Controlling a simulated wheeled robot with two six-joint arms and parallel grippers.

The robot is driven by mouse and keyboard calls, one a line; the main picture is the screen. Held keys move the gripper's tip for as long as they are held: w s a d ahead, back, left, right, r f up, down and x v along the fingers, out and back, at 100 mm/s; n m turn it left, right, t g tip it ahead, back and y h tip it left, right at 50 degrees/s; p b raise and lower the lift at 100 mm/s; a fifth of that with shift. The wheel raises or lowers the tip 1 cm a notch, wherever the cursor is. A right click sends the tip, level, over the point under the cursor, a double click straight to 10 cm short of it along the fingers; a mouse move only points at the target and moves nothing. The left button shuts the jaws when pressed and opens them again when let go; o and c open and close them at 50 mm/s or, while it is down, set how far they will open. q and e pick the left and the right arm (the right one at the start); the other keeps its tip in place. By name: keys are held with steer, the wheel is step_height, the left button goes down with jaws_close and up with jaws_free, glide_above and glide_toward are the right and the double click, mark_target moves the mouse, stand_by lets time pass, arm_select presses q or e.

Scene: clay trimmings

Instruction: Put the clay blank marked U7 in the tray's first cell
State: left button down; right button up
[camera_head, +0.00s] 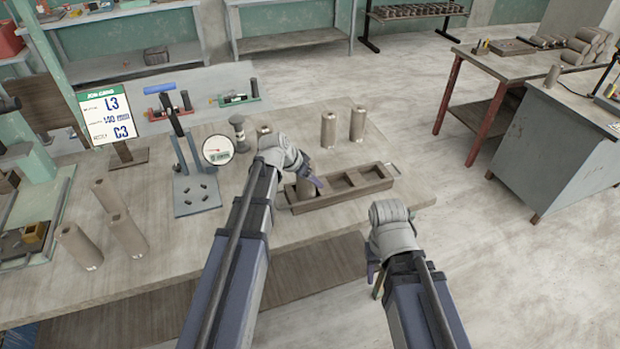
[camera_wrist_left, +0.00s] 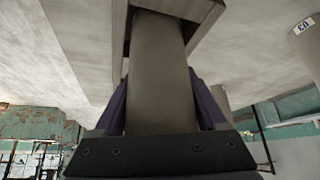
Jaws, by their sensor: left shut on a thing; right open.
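My left gripper (camera_head: 308,181) is shut on a grey-brown clay blank (camera_head: 305,190), a plain cylinder. In the left wrist view the same blank (camera_wrist_left: 160,75) sits between the two fingers, and its far end is inside a tray cell. The wooden tray (camera_head: 345,200) lies on the table, and the blank stands at its left end cell. The other cells to the right look empty. I cannot read a mark on the held blank. My right gripper (camera_head: 375,272) is open and empty, off the table's front edge, its fingers partly hidden.
Two blanks (camera_head: 328,130) (camera_head: 357,124) stand behind the tray, and another (camera_head: 264,138) is behind my left wrist. A round dial (camera_head: 217,150), a blue stand (camera_head: 195,190) and a sign (camera_head: 109,116) stand on the table.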

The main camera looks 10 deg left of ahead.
arm_select(q)
jaws_free()
steer(key=shift+r+p, duration=0.2)
steer(key=shift+p, duration=0.1)
steer(key=p+v, duration=1)
steer(key=v, duration=0.2)
steer(key=shift+f, duration=0.1)
